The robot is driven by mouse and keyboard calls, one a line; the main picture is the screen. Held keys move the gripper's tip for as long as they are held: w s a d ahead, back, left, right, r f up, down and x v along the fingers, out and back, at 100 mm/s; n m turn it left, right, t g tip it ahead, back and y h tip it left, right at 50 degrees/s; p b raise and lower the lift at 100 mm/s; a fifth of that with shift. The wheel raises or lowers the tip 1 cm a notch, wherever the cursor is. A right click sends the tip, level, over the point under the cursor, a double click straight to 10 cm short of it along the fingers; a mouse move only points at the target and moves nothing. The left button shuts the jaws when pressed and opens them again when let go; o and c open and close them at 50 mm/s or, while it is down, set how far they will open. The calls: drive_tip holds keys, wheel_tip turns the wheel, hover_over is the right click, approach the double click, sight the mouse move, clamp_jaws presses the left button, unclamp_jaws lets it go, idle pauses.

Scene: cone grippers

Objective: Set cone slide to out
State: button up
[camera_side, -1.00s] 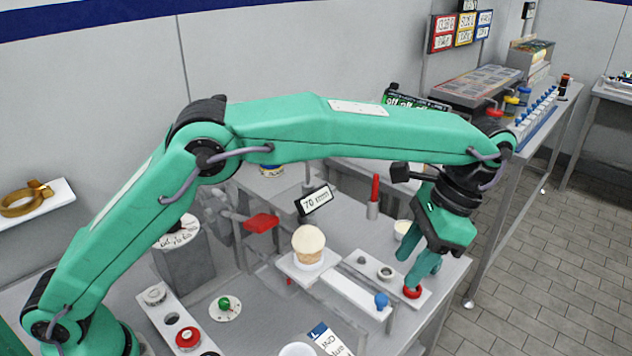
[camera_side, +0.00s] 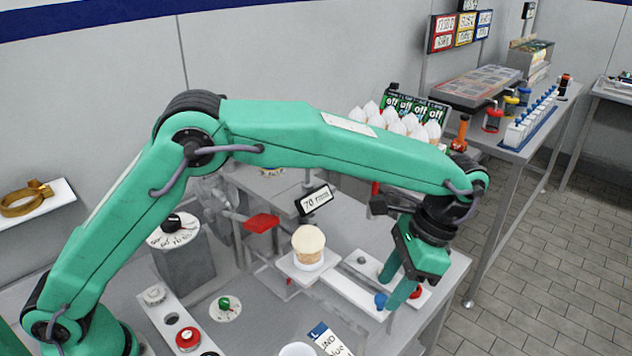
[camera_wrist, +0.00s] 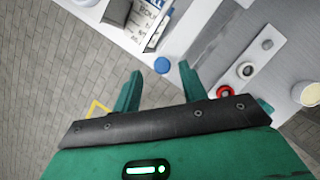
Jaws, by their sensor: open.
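The cone slide (camera_side: 350,289) is a white bar with a blue knob (camera_side: 380,300) at its front end. A pale cone cup (camera_side: 309,245) stands upright on the small white platform at its back end. My gripper (camera_side: 390,292) is open and empty, pointing down with its fingers close by the blue knob. In the wrist view the blue knob (camera_wrist: 162,65) appears between the tips of my open gripper (camera_wrist: 161,68). I cannot tell whether a finger touches it.
A red button (camera_side: 415,292) sits just right of my fingers, partly hidden; it shows in the wrist view (camera_wrist: 224,92). A display (camera_side: 314,200) reads 70 mm behind the cup. A card (camera_side: 328,340) lies in front of the slide. The table's right edge is close to my gripper.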

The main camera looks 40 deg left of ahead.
drive_tip(key=shift+x, duration=1)
clamp_jaws()
